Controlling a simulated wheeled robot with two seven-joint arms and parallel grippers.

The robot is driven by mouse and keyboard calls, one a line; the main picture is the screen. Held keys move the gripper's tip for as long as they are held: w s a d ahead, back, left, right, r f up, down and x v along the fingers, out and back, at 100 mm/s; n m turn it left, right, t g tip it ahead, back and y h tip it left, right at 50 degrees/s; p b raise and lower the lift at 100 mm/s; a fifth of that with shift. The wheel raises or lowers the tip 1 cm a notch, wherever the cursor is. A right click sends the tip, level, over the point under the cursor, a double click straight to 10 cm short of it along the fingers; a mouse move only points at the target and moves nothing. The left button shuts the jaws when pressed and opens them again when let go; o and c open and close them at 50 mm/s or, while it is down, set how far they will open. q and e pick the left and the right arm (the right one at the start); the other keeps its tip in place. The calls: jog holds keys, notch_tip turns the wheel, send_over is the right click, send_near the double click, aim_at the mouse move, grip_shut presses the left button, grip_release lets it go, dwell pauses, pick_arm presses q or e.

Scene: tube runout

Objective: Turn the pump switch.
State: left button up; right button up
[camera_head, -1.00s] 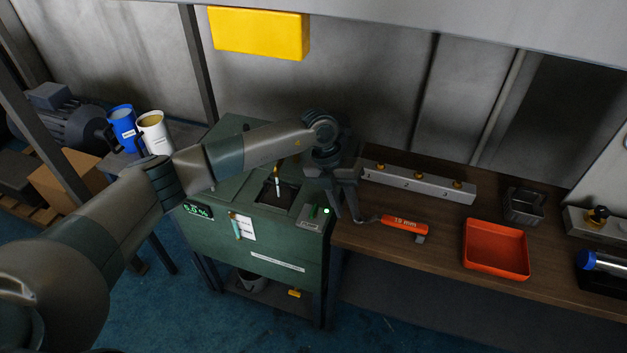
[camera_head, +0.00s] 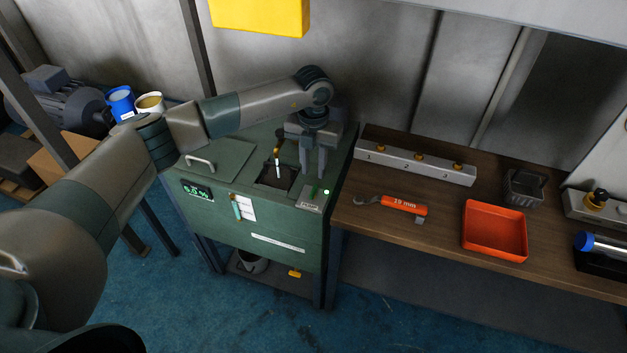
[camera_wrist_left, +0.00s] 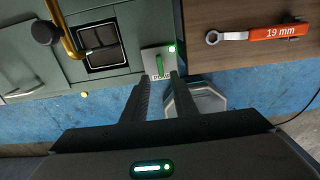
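The pump switch is a small grey plate (camera_head: 311,205) on the front right corner of the green cabinet (camera_head: 285,222), with a lit green lamp beside it. In the left wrist view its plate (camera_wrist_left: 150,62) carries a green lever (camera_wrist_left: 159,66). My left gripper (camera_head: 312,176) points down over the switch, fingers apart. In the left wrist view the lever lies in line with the gap between the fingertips (camera_wrist_left: 159,77); I cannot tell whether they touch it. The lever is mostly hidden in the head view. My right gripper is not in view.
A brass spout and dark square basin (camera_head: 273,177) lie just left of the gripper. A wooden bench (camera_head: 440,221) adjoins on the right, with an orange-handled 19 mm wrench (camera_head: 403,206), a red tray (camera_head: 494,256) and a numbered grey block (camera_head: 415,169).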

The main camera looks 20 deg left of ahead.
aim_at(313, 190)
pick_arm(q)
notch_tip(313, 190, down, 7)
jog(key=b, duration=0.3)
jog(key=shift+f, duration=0.2)
jog(key=shift+r, duration=0.15)
dwell(0.4)
grip_shut()
